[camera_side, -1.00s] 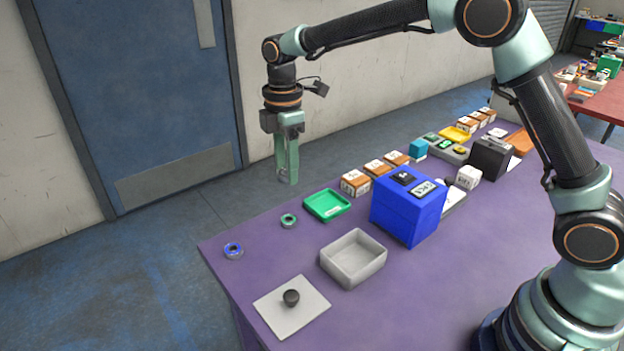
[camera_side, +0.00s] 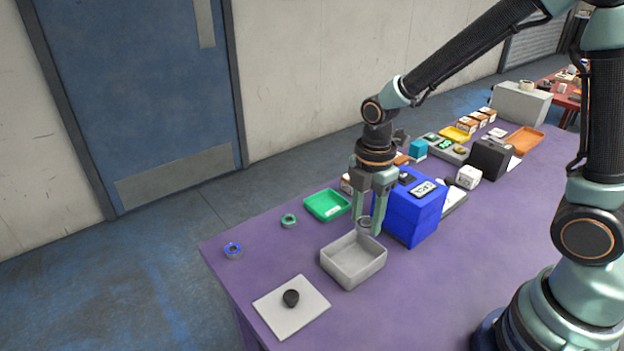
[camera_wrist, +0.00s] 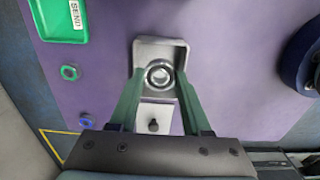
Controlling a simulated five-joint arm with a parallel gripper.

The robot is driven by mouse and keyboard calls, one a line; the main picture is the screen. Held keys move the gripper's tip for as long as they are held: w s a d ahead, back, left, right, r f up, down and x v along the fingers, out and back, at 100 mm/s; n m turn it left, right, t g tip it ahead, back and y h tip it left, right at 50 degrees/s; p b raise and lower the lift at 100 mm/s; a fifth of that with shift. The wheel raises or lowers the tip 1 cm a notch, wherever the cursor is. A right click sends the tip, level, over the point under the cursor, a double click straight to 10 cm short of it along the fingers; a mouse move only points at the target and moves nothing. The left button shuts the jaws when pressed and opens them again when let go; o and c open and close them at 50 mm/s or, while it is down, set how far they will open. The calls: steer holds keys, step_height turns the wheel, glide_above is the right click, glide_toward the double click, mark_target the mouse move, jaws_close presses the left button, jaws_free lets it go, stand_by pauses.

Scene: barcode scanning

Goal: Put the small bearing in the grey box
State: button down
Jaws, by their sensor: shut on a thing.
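My gripper (camera_side: 367,228) is shut on the small bearing (camera_side: 366,222), a silvery ring between its fingertips. The fingers point down at the back edge of the grey box (camera_side: 340,270), a shallow open tray on the purple table. In the wrist view the bearing (camera_wrist: 160,73) sits between the fingertips and covers part of the grey box (camera_wrist: 147,46). It appears over the inside of the box, near one end. The exact height of the bearing above the box floor is hard to tell.
The blue box device (camera_side: 415,215) stands just right of my gripper. A green tray (camera_side: 327,205), a green ring (camera_side: 289,221) and a blue ring (camera_side: 233,250) lie to the left. A white plate with a black knob (camera_side: 291,298) lies in front.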

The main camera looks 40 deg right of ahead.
mark_target(361, 258)
steer(key=shift+f, duration=4.05)
steer(key=shift+c, duration=1.4)
jaws_free()
steer(key=shift+r, duration=0.15)
steer(key=shift+r, duration=3.9)
steer(key=shift+r, duration=0.1)
